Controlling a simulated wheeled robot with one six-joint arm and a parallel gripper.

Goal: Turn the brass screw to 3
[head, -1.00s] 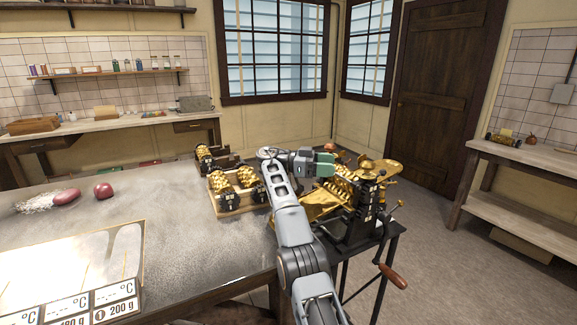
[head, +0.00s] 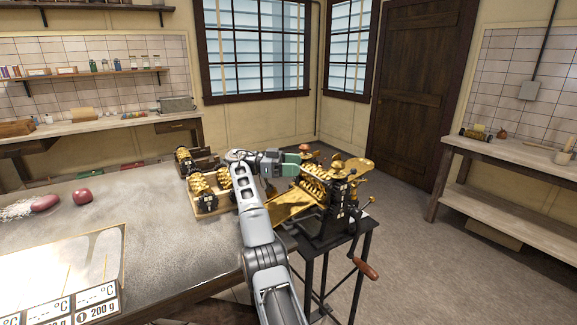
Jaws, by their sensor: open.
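The brass drop roller machine (head: 312,190) stands on a dark metal stand at the right end of the table. It has gold rollers, a black frame and a crank with a wooden handle (head: 366,268). A brass knob-like part (head: 357,168) shows on its top right; I cannot tell whether it is the brass screw, and no number can be read. My gripper (head: 303,164), with green on it, is at the upper left of the machine, level with its top. Its fingertips are small, and I cannot see anything held in them. I cannot tell whether it touches the machine.
Spare brass roller sets (head: 203,188) sit on a wooden tray left of the machine, close to my arm. Red lumps (head: 82,195) lie on the table (head: 140,220) at left. A side bench (head: 500,155) stands at right, with open floor between.

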